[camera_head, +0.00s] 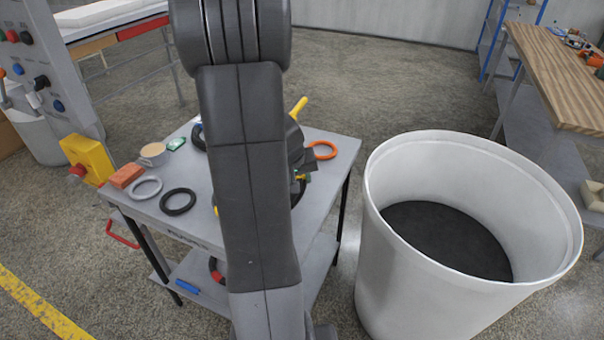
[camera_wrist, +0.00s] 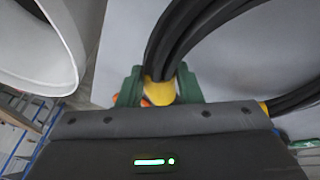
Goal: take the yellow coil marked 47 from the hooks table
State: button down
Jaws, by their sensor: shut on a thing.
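My gripper (camera_wrist: 160,84) has green fingers shut on a yellow band (camera_wrist: 161,93) around a bundle of black hoses (camera_wrist: 205,25) in the wrist view. The hoses curve up and right from the fingers. No number 47 is legible. The grey table (camera_head: 325,190) stands in the middle of the head view. My arm hides its centre and most of my gripper there. A yellow bar (camera_head: 299,106) shows beside the arm, above the table. Whether the bundle touches the table cannot be told.
A grey ring (camera_head: 146,188), black ring (camera_head: 178,201), orange ring (camera_head: 321,150), orange block (camera_head: 126,175) and tan cup (camera_head: 153,154) lie on the table. A large white bin (camera_head: 400,265) stands at right. A yellow box (camera_head: 86,157) juts out at left.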

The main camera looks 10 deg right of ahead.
jog(key=a+r+h+p, duration=0.2)
jog(key=a+r+p, duration=0.1)
jog(key=r, duration=0.4)
jog(key=w+a+r+n+h+p, duration=0.1)
jog(key=a+r+h+p, duration=0.2)
jog(key=r, duration=0.3)
jog(key=w+a+r+g+h+p, duration=0.1)
jog(key=a+r+h+p, duration=0.2)
jog(key=r, duration=0.4)
jog(key=shift+w+a+r+n+p, duration=0.3)
jog(key=shift+a+r+n, duration=0.1)
jog(key=shift+a, duration=0.3)
dwell(1.3)
jog(key=shift+r, duration=0.1)
dwell(0.8)
